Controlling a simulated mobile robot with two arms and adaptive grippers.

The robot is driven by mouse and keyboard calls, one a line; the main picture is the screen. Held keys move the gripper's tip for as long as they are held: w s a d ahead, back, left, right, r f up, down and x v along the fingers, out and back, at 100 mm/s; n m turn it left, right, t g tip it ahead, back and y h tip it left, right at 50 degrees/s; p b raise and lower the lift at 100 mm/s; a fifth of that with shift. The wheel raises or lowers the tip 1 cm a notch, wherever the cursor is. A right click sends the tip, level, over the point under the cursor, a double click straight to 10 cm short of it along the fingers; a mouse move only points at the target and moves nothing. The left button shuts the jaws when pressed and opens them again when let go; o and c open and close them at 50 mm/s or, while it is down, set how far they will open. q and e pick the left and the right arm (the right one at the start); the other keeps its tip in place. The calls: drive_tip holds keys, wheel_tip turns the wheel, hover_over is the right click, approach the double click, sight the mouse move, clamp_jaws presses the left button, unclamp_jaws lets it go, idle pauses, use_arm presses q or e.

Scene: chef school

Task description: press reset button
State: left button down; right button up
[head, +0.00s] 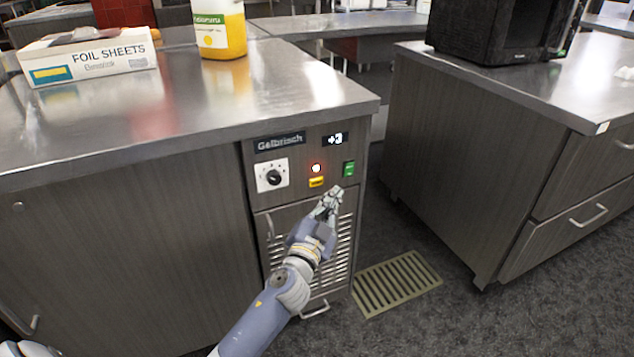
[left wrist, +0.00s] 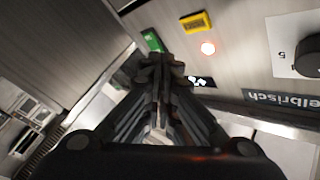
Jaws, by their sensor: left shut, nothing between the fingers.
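The control panel on the steel counter's front carries a small yellow button (head: 316,182), its marking too small to read. It sits below a lit red lamp (head: 316,168) and left of a green switch (head: 348,169). My left gripper (head: 329,197) is shut and empty, in front of the panel, just below and right of the yellow button in the head view. In the left wrist view the panel is upside down; the gripper (left wrist: 156,62) shows below the yellow button (left wrist: 196,22) and close to the green switch (left wrist: 153,41). Contact cannot be told. My right gripper is not in view.
A black knob (head: 272,177) and a small display (head: 335,139) are on the same panel. A vented door (head: 342,250) lies below. A foil box (head: 88,57) and a yellow bottle (head: 220,30) stand on the counter. A floor grate (head: 397,284) lies to the right.

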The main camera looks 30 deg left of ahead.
use_arm(q)
drive_tip(key=shift+w+a, duration=0.6)
drive_tip(key=shift+a, duration=0.15)
drive_tip(key=shift+w+a, duration=0.55)
drive_tip(key=shift+a, duration=0.2)
drive_tip(key=shift+w+a, duration=0.1)
idle(0.3)
drive_tip(key=shift+w+a, duration=0.2)
drive_tip(key=shift+w+a, duration=0.25)
drive_tip(key=shift+a, duration=0.1)
idle(0.9)
drive_tip(key=shift+s+d, duration=0.55)
drive_tip(key=shift+d, duration=0.1)
drive_tip(key=shift+d, duration=0.1)
drive_tip(key=s+d, duration=0.3)
drive_tip(key=shift+s+d, duration=0.1)
drive_tip(key=shift+d, duration=0.25)
